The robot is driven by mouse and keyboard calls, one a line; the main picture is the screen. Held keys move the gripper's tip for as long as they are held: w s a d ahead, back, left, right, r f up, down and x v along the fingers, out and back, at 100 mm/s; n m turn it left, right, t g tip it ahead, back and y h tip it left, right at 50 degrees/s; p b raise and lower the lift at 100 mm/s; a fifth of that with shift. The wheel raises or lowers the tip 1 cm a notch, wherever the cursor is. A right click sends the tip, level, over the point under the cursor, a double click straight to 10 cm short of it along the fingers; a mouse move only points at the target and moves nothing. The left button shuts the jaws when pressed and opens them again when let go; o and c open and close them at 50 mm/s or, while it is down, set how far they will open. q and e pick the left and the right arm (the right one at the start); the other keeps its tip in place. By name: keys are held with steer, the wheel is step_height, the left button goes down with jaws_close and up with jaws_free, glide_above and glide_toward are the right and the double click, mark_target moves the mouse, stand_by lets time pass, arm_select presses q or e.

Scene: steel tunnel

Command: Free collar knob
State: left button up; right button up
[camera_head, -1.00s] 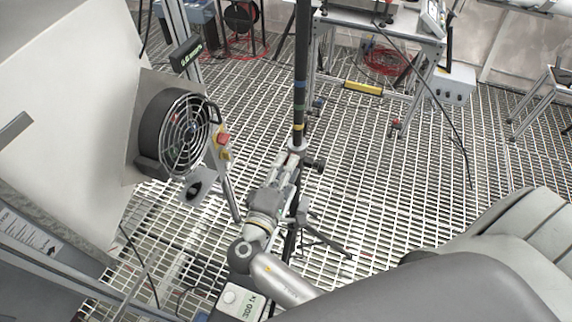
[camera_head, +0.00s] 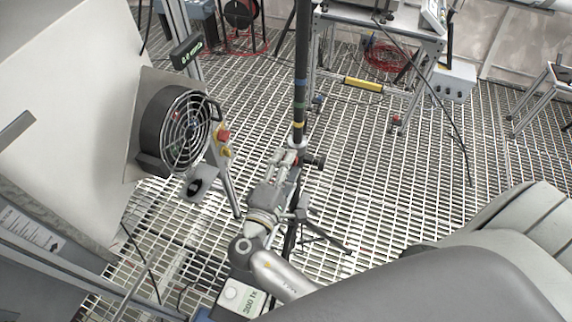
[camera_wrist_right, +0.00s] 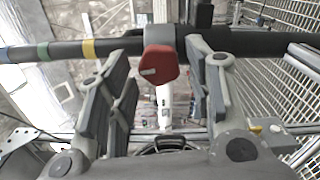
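A dark pole (camera_head: 301,75) with blue, yellow and green bands stands upright in the head view and crosses the right wrist view (camera_wrist_right: 120,45). A collar (camera_wrist_right: 165,37) sits around it. A red knob (camera_wrist_right: 158,66) shows below the collar in the right wrist view. My right gripper (camera_wrist_right: 160,82) is open, with one finger on each side of the red knob and a visible gap to both. My left gripper is not in view.
A caged fan (camera_head: 188,130) on a pale housing stands at the left, with a post carrying a red button (camera_head: 223,136) beside it. A dark side knob (camera_head: 314,161) sits right of my gripper. A metal workbench (camera_head: 385,25) stands behind. The grating floor at the right is open.

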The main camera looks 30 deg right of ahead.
steer(key=shift+o, duration=0.2)
steer(key=v, duration=0.7)
steer(key=shift+s+a, duration=0.15)
steer(key=shift+a, duration=0.1)
steer(key=shift+d, duration=0.1)
